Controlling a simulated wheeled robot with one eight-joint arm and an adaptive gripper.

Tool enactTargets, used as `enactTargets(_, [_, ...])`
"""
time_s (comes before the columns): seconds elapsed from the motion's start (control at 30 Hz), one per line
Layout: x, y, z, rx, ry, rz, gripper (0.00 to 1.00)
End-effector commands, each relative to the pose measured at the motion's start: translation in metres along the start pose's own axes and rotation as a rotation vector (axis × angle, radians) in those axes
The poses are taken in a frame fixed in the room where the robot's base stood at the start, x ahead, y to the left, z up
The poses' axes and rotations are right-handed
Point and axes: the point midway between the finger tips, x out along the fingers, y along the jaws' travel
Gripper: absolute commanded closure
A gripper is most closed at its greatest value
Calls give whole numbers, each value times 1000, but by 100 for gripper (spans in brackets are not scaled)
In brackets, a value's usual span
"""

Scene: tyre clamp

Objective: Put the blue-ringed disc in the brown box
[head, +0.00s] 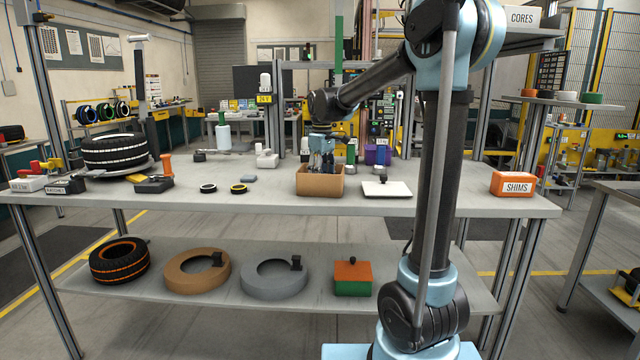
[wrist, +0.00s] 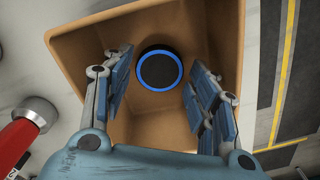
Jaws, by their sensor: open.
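The brown box (head: 320,185) stands on the table in the head view, and its inside fills most of the wrist view (wrist: 80,58). The blue-ringed disc (wrist: 159,70), dark with a bright blue ring, shows inside the box in the wrist view. Whether it lies flat on the bottom is hard to tell. In the head view the disc is hidden by the box wall. My gripper (wrist: 156,80) is open above the box, pointing down, with its fingers apart on either side of the disc and not touching it. It also shows in the head view (head: 323,162).
A white plate with a black knob (head: 386,188) is right of the box. A white-ringed disc (head: 208,188) and a yellow-ringed disc (head: 238,189) lie to the left. An orange SHIMS box (head: 512,184) stands far right. The red object (wrist: 20,140) is beside the box.

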Motion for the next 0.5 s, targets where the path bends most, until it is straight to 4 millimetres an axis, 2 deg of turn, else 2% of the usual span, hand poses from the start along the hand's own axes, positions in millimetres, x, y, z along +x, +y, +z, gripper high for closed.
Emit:
enactTargets(0.3, [-57,0,0,0,0,0,46])
enactTargets(0.5, [-88,0,0,0,0,0,46])
